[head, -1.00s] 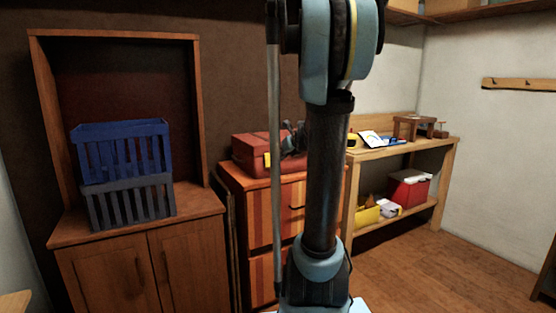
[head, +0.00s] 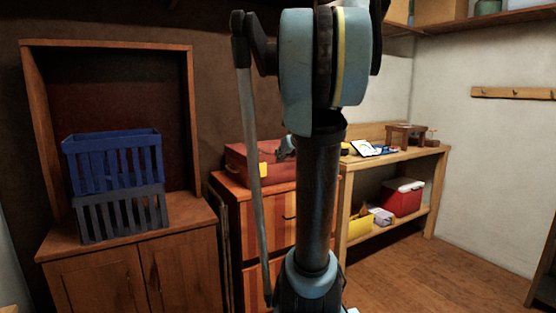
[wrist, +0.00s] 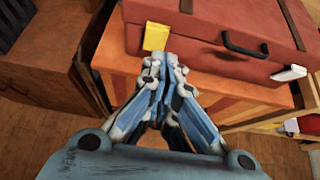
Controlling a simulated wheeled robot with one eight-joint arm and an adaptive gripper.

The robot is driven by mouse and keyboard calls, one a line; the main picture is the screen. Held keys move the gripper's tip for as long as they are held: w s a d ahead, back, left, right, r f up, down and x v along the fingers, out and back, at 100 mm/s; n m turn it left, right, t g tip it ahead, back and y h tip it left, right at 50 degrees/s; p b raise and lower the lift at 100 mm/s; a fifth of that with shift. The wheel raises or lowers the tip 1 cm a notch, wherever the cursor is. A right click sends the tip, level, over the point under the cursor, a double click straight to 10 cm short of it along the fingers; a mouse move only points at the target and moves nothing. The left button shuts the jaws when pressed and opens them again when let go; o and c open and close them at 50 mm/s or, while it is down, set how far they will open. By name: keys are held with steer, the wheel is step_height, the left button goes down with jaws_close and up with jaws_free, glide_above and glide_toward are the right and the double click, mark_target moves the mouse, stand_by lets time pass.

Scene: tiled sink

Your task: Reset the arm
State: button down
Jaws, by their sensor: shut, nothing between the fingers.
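My arm stands upright in the middle of the head view and hides part of the striped cabinet and the wall behind it. My gripper (wrist: 164,68) is in the wrist view, with its fingertips together and nothing between them. In that view its fingertips overlap the front edge of the orange striped cabinet (wrist: 240,97), just below a yellow tag on a red case (wrist: 215,28).
Stacked blue and dark crates (head: 115,165) stand on a wooden cabinet (head: 140,240) at the left. A wooden workbench (head: 400,160) at the right holds several items, with a red and white cooler (head: 402,198) on its lower shelf. The wooden floor (head: 410,275) at the right is clear.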

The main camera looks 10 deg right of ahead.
steer(key=s+a+f+n+g, duration=0.35)
steer(key=s+f+n, duration=0.25)
steer(key=s+n, duration=0.35)
steer(key=s+a+f+n+g, duration=0.2)
steer(key=s+a+f+n, duration=0.2)
steer(key=s+f+n, duration=0.5)
steer(key=s+d+f+n+g+h, duration=0.1)
steer(key=s+f+n, duration=0.3)
steer(key=s+n, duration=0.3)
steer(key=s+d+f+n+g+h, duration=0.2)
steer(key=s+f+n, duration=0.3)
steer(key=s, duration=0.5)
steer(key=shift+n+h, duration=0.3)
steer(key=shift+n, duration=0.75)
steer(key=shift+w+f+g, duration=0.15)
steer(key=shift+w+g, duration=0.1)
steer(key=shift+w, duration=0.15)
